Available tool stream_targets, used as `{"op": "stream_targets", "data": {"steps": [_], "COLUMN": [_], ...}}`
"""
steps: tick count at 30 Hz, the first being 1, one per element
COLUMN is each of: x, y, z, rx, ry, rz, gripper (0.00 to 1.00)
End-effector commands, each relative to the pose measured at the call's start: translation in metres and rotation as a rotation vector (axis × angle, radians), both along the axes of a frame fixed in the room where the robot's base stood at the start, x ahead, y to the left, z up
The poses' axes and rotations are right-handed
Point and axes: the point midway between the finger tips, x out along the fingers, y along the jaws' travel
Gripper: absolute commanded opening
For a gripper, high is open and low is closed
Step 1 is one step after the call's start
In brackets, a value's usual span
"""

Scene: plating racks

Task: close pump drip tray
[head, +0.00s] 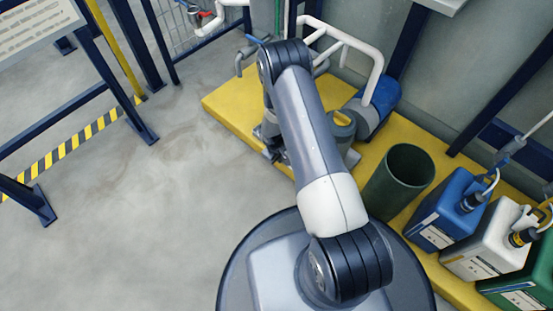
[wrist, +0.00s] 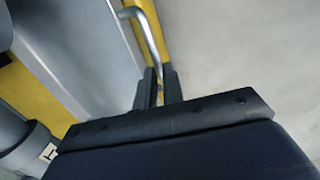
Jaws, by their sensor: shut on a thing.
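In the wrist view, the drip tray (wrist: 75,40) shows as a flat grey panel with a yellow edge beside it. A bent metal bar handle (wrist: 150,32) stands out from its side. My gripper (wrist: 158,73) has its two dark fingers shut on the lower end of this handle. In the head view, the pump with its blue motor (head: 380,97) stands on a yellow platform. My arm covers the gripper and most of the tray there, so how far the tray is open cannot be told.
The yellow platform (head: 228,103) also bears a dark green bin (head: 400,180) and blue (head: 447,205), white (head: 490,240) and green canisters at the right. White pipes (head: 350,42) rise behind the pump. Grey floor at the left is clear up to a dark blue frame (head: 105,75).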

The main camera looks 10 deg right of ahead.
Motion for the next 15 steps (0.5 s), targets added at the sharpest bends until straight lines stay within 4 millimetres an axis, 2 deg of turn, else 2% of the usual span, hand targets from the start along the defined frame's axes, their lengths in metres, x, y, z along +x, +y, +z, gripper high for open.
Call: {"op": "stream_targets", "data": {"steps": [6, 7, 15], "x": [0.0028, 0.0029, 0.0024], "y": [-0.0037, -0.0038, -0.0028], "z": [0.0007, 0.0007, 0.0005], "rx": [-0.004, -0.003, -0.002], "ry": [-0.004, -0.005, -0.004], "rz": [-0.001, -0.002, -0.001], "gripper": [0.0, 0.1, 0.31]}}
